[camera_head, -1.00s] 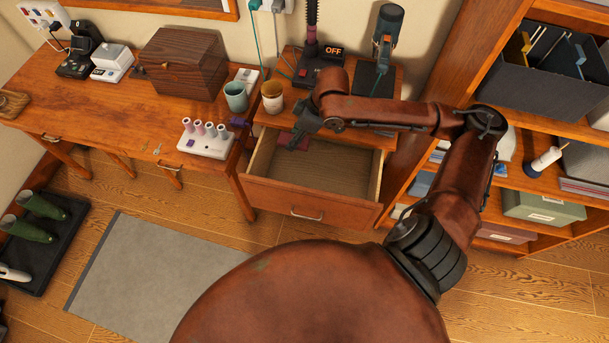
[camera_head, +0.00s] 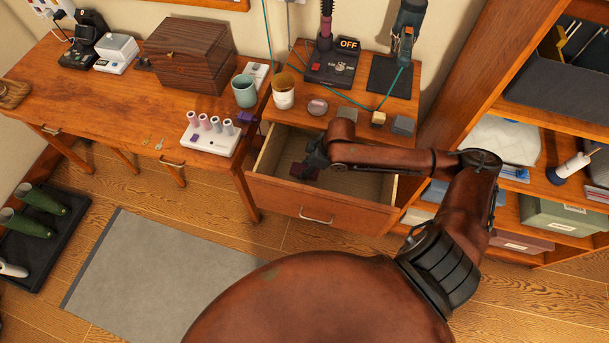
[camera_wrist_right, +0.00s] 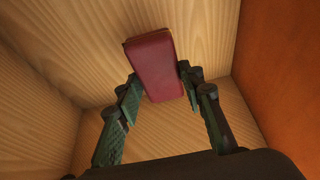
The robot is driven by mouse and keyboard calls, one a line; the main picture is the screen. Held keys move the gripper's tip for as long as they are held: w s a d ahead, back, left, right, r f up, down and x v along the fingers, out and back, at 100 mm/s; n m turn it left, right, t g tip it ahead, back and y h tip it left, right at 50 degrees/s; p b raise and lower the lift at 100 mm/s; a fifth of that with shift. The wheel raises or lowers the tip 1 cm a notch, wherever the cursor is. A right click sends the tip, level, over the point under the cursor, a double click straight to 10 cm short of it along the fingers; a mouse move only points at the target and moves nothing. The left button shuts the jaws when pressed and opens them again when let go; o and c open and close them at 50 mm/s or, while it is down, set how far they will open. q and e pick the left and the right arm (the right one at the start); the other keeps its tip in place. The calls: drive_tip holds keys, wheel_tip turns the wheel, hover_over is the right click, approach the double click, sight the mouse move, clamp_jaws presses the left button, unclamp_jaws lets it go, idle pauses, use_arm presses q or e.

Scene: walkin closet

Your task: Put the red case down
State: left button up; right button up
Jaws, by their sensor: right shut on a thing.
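The red case (camera_wrist_right: 155,66) is a dark red oblong with rounded edges. In the right wrist view it sits between the fingers of my right gripper (camera_wrist_right: 160,85), which is shut on it. The wrist view shows the drawer's pale wood close around the case; whether the case touches the bottom I cannot tell. My left gripper is not in view.
The drawer is otherwise empty as far as it shows. On the top above it stand a white cup (camera_head: 284,92), a round pink item (camera_head: 317,106), small blocks and a black device reading OFF (camera_head: 331,68). A shelf unit (camera_head: 470,90) rises at the right.

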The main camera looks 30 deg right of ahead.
wheel_tip(320, 180, down, 5)
drive_tip(key=shift+f+b, duration=0.15)
drive_tip(key=shift+b, duration=0.65)
drive_tip(key=o, duration=1.2)
drive_tip(key=p+v, duration=0.4)
drive_tip(key=v, duration=0.8)
